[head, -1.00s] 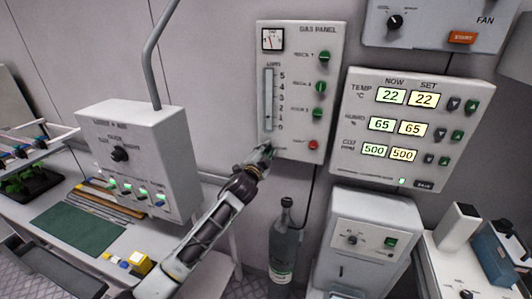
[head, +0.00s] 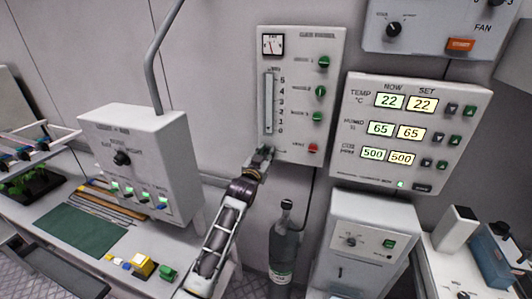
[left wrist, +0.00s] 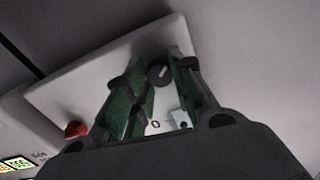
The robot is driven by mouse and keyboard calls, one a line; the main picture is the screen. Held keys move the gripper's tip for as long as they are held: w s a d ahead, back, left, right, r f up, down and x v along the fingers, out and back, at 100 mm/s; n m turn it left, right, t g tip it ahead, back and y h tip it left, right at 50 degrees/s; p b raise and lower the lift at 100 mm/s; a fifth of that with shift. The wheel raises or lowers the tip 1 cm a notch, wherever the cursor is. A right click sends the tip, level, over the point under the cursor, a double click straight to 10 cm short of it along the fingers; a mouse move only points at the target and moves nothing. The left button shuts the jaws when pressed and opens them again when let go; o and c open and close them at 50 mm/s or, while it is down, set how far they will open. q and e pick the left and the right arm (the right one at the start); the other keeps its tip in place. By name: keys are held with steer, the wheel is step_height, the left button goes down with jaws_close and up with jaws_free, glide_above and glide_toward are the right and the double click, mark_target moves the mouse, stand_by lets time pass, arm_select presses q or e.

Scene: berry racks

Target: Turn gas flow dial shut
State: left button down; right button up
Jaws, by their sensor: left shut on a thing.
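The pale gas panel (head: 296,138) hangs on the wall in the middle of the head view. It has a round gauge (head: 271,44), an upright flow tube with a number scale (head: 269,105), and several green knobs down its right side. My left gripper (head: 263,152) is at the panel's lower left corner, below the tube, and covers the dial there. In the left wrist view the dark round dial (left wrist: 160,74) with a light pointer line shows between the green-padded fingertips. The gripper (left wrist: 157,85) is shut on it. My right gripper is not in view.
A red button (head: 313,148) is right of my left gripper on the panel. A grey gas bottle (head: 284,248) stands below. A control box (head: 150,185) is at left, a climate display (head: 365,165) at right. Open wall lies left of the panel.

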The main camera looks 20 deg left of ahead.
arm_select(q)
steer(key=shift+n, duration=0.6)
steer(key=c, duration=1.2)
jaws_free()
steer(key=shift+s, duration=0.15)
steer(key=s, duration=1.1)
steer(key=shift+s+a, duration=0.15)
steer(key=shift+s, duration=0.2)
